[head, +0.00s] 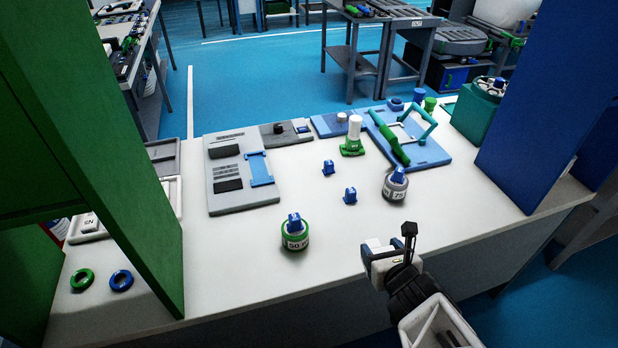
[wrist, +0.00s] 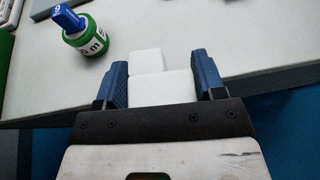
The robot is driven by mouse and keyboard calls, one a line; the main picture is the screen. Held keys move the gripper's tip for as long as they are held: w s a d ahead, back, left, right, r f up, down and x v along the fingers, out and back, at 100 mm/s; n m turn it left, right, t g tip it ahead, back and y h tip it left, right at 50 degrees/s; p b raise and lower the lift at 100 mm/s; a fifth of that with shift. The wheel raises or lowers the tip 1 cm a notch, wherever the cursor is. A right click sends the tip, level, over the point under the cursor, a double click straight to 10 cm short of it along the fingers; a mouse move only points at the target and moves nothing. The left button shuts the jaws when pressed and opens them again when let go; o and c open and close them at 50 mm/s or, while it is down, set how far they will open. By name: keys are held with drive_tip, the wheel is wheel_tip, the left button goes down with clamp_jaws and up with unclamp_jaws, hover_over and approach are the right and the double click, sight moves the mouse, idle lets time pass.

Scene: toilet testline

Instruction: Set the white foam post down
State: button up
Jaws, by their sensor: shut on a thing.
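My gripper (wrist: 162,82) is shut on the white foam post (wrist: 165,88). In the wrist view the post is a plain white stepped block, with both blue jaw pads against its sides. Its lower end is not clear, so I cannot tell whether it touches the table. In the head view my gripper (head: 385,255) is at the front edge of the white table (head: 250,275), right of centre. The post is hard to pick out from the white gripper parts there.
A green-ringed weight (head: 295,235) stands left of my gripper, a grey one (head: 395,187) behind it. Small blue blocks (head: 350,195) lie between. A white cylinder in a green holder (head: 354,135) stands farther back. Green (head: 120,170) and blue (head: 545,95) panels flank the table. The front-middle surface is clear.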

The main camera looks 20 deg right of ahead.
drive_tip(key=w+a+r+n+y, duration=0.1)
drive_tip(key=w+a+n+y, duration=0.1)
drive_tip(key=w, duration=0.8)
drive_tip(key=w+a+r+n+y, duration=0.1)
drive_tip(key=w+a+r+y, duration=0.1)
drive_tip(key=w, duration=0.8)
drive_tip(key=w+a+r+n+g+y, duration=0.1)
drive_tip(key=w+a+n+y, duration=0.1)
drive_tip(key=w, duration=0.8)
drive_tip(key=shift+a+r+n+y, duration=0.3)
drive_tip(key=shift+a, duration=0.25)
drive_tip(key=shift+w, duration=0.1)
drive_tip(key=shift+f, duration=2.9)
drive_tip(key=shift+f, duration=2.1)
drive_tip(key=shift+f, duration=0.15)
